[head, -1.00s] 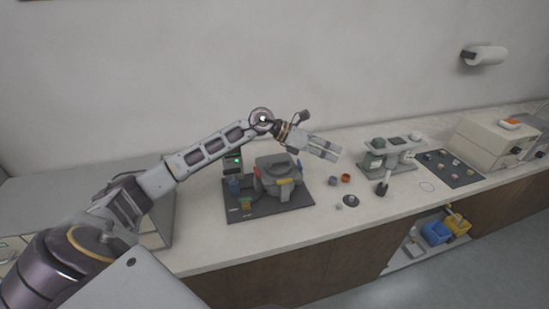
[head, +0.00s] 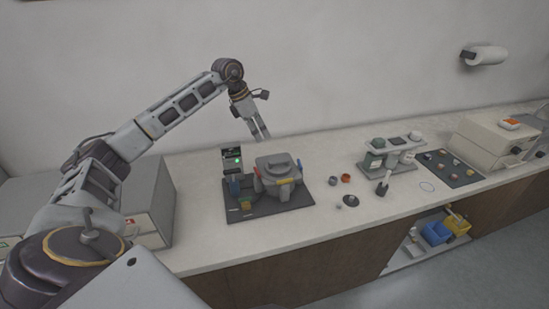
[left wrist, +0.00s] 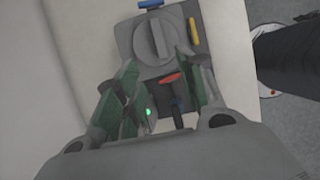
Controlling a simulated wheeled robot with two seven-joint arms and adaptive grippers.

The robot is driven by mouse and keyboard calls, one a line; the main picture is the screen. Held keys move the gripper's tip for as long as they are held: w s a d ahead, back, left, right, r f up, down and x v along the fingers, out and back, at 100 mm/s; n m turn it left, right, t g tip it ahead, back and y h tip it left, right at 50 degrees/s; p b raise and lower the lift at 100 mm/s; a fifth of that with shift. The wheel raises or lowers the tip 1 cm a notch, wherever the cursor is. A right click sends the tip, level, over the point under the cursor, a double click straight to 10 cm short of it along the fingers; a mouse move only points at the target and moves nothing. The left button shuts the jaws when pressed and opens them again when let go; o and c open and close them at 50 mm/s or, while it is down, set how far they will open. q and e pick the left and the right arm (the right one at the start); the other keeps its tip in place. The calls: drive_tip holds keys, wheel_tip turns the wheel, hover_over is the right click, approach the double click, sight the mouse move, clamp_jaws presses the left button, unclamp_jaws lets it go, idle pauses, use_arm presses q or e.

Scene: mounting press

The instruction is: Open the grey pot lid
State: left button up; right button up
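The grey pot (head: 279,184) stands on a dark mat (head: 240,214) on the counter, with blue, red and yellow parts around its side. Its round grey lid (head: 277,163) sits on top with a raised bar handle, and looks closed. In the left wrist view the lid (left wrist: 152,42) lies just beyond my fingertips. My left gripper (head: 262,136) hangs above and slightly behind the pot, pointing down, apart from the lid. Its fingers are spread with nothing between them in the left wrist view (left wrist: 160,66). My right gripper is not in view.
A small display with a green light (head: 232,159) stands behind the pot's left side. Small cups (head: 346,178) and a grey stand (head: 388,158) are to the right. A grey box (head: 155,200) is at the left. The counter front is clear.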

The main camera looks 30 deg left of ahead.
use_arm(q)
drive_tip(key=shift+d+f, duration=0.1)
drive_tip(key=p, duration=0.2)
approach(277, 161)
drive_tip(key=x, duration=0.7)
drive_tip(key=shift+w+f, duration=0.1)
drive_tip(key=shift+f, duration=0.15)
drive_tip(key=shift+c, duration=0.3)
clamp_jaws()
